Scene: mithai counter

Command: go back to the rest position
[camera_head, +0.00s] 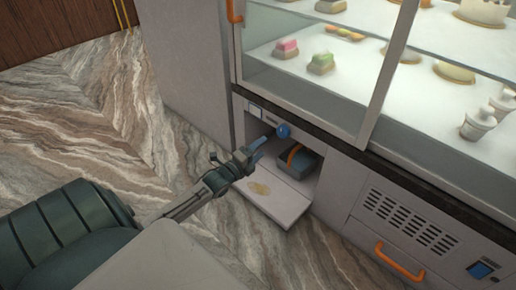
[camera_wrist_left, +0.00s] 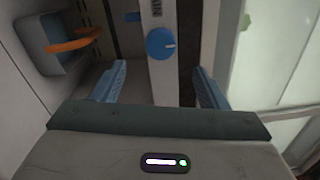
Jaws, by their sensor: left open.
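My left gripper (camera_head: 259,147) reaches in from the left, in front of an open compartment low in the display counter. It is open, and its two blue fingers (camera_wrist_left: 158,88) show apart with nothing between them in the left wrist view. A round blue knob (camera_head: 283,131) sits on the panel just beyond the fingertips; it also shows in the left wrist view (camera_wrist_left: 160,44). I cannot tell whether a finger touches it. My right gripper is in neither view.
The compartment's lowered flap (camera_head: 272,207) lies below my gripper. A dark box with an orange band (camera_head: 297,158) stands inside the compartment. The glass case (camera_head: 330,85) with sweets is above. An orange handle (camera_head: 400,262) juts out at the lower right. Marble floor (camera_head: 75,120) is open at the left.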

